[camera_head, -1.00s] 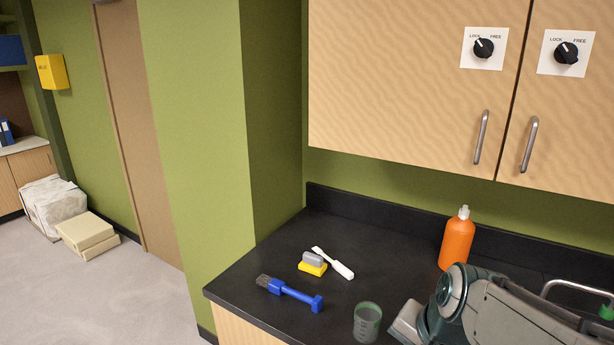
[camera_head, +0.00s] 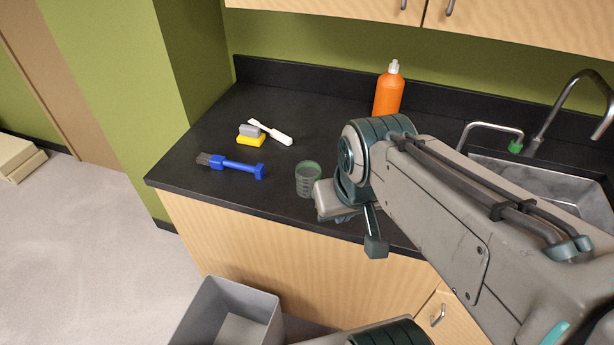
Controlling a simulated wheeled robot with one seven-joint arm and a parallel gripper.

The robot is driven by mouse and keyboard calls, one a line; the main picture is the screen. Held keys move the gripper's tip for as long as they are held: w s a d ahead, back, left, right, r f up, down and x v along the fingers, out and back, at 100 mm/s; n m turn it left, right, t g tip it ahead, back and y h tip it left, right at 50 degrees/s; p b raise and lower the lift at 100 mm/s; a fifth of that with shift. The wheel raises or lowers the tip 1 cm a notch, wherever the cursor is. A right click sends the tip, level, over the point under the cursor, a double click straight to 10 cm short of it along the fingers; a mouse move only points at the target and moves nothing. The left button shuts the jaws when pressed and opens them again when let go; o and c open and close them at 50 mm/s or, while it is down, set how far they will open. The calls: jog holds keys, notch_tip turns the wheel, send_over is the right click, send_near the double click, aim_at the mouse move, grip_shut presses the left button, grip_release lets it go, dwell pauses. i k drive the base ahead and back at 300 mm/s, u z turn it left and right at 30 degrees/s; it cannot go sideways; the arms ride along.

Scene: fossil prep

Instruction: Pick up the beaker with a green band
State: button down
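The beaker (camera_head: 307,182) is a small, clear, grey-tinted cup with a green band near its rim. It stands upright on the black counter near the front edge. My gripper (camera_head: 338,202) is at the end of my arm, close to the right of the beaker, and overlaps or nearly meets its right side in the picture. My wrist hides the fingertips, so I cannot tell whether they are open or whether they touch the beaker. The beaker appears to rest on the counter.
A blue-handled brush (camera_head: 232,165), a yellow and grey block (camera_head: 250,136) and a white-handled tool (camera_head: 272,132) lie left of the beaker. An orange bottle (camera_head: 388,95) stands behind my arm. A sink (camera_head: 560,180) is at right. A grey open bin (camera_head: 225,315) is below the counter.

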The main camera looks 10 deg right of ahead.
aim_at(307, 173)
jog(key=z, duration=0.05)
jog(key=k, duration=1)
jog(key=z, duration=1)
jog(key=i, duration=1.05)
jog(key=u, duration=1.5)
